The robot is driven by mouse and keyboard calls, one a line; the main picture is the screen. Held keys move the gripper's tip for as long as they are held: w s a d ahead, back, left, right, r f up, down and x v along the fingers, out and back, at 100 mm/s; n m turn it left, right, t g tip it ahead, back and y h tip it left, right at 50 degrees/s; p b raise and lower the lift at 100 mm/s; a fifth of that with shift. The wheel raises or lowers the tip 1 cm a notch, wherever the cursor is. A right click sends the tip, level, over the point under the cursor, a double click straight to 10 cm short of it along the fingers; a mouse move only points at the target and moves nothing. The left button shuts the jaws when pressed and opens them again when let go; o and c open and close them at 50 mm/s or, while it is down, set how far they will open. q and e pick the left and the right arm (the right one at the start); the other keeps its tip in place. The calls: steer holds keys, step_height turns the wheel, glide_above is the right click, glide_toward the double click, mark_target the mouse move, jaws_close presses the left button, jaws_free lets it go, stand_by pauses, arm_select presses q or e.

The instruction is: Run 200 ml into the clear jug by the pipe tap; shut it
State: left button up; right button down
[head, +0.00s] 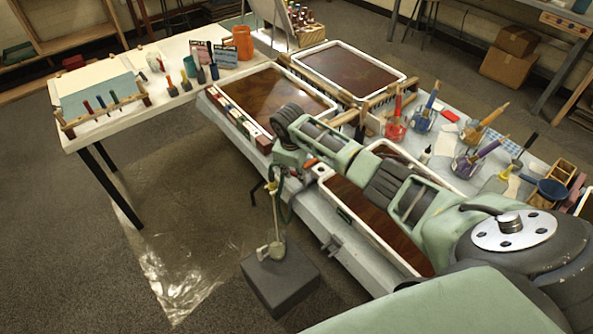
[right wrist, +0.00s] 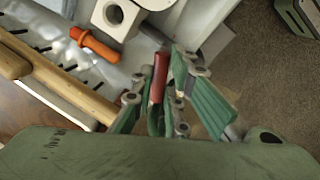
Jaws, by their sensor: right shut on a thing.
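My right gripper (head: 277,186) reaches past the table's near edge, fingers pointing down. In the right wrist view its green fingers (right wrist: 168,95) are shut on a dark red handle (right wrist: 160,76), which looks like the tap's lever; the tap body is mostly hidden. Below it in the head view, a small clear vessel (head: 275,248), seemingly the jug, stands on a dark grey block (head: 281,284). A thin upright shows beside it. I cannot read a water level or see whether water runs. My left gripper is not in view.
An orange-red piece (right wrist: 95,45) and a white block with a round hole (right wrist: 115,14) lie close to the gripper. White-rimmed trays (head: 357,68) and jars with brushes (head: 396,127) fill the table behind my arm. Plastic sheeting (head: 180,270) covers the floor at left.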

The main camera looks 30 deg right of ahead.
steer(key=shift+r, duration=0.1)
steer(key=shift+w+d+r+m+p, duration=0.15)
steer(key=shift+m+p, duration=0.25)
steer(key=shift+m, duration=0.2)
steer(key=shift+w+m, duration=0.1)
steer(key=shift+m, duration=0.5)
steer(key=m, duration=0.1)
steer(key=d+m+g, duration=0.1)
steer(key=m, duration=0.1)
steer(key=shift+w+p, duration=0.15)
steer(key=shift+p, duration=0.25)
steer(key=c, duration=1.7)
jaws_free()
steer(key=shift+f, duration=0.2)
steer(key=shift+c, duration=0.2)
steer(key=shift+a+r, duration=0.1)
step_height(320, 180, up, 12)
steer(key=a, duration=0.2)
steer(key=shift+a+f, duration=0.15)
steer(key=shift+f, duration=0.1)
